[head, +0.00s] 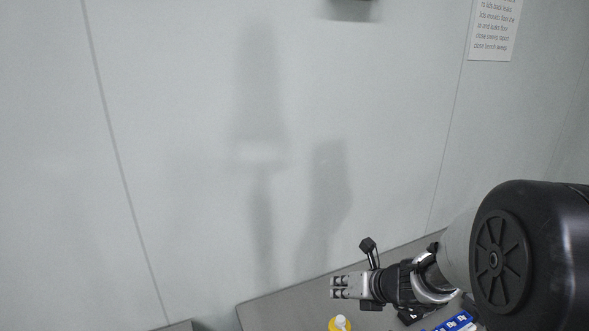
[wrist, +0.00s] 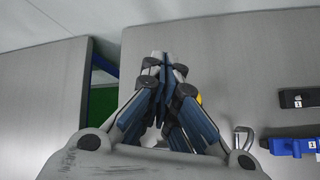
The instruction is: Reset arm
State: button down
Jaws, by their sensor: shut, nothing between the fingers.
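My gripper (head: 336,287) shows at the lower right of the head view, held out sideways to the left above the grey bench. In the wrist view my gripper (wrist: 160,58) has its fingers together at the tips, with nothing between them. No object touches the fingers.
A grey bench (head: 275,311) runs along the pale wall (head: 200,120). A yellow container with a white top (head: 340,324) stands below my gripper. A blue item (head: 456,322) lies to the right; blue (wrist: 296,147) and black (wrist: 305,98) items show in the wrist view. A printed sign (head: 494,28) hangs upper right.

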jog(key=s+a+r+n+g+b, duration=0.1)
jog(key=s+a+r+n, duration=0.2)
jog(key=s+n, duration=0.55)
jog(key=s+a+r+n+g+b, duration=0.2)
jog(key=s+a+r+n, duration=0.2)
jog(key=s+n, duration=0.45)
jog(key=s+d+f+n+h+b, duration=0.1)
jog(key=s+d+n, duration=0.3)
jog(key=n, duration=0.5)
jog(key=s+d+f+n+h+b, duration=0.1)
jog(key=s+d+n+h, duration=0.3)
jog(key=s+n, duration=0.5)
jog(key=shift+s+d+b, duration=0.3)
jog(key=shift+d, duration=0.05)
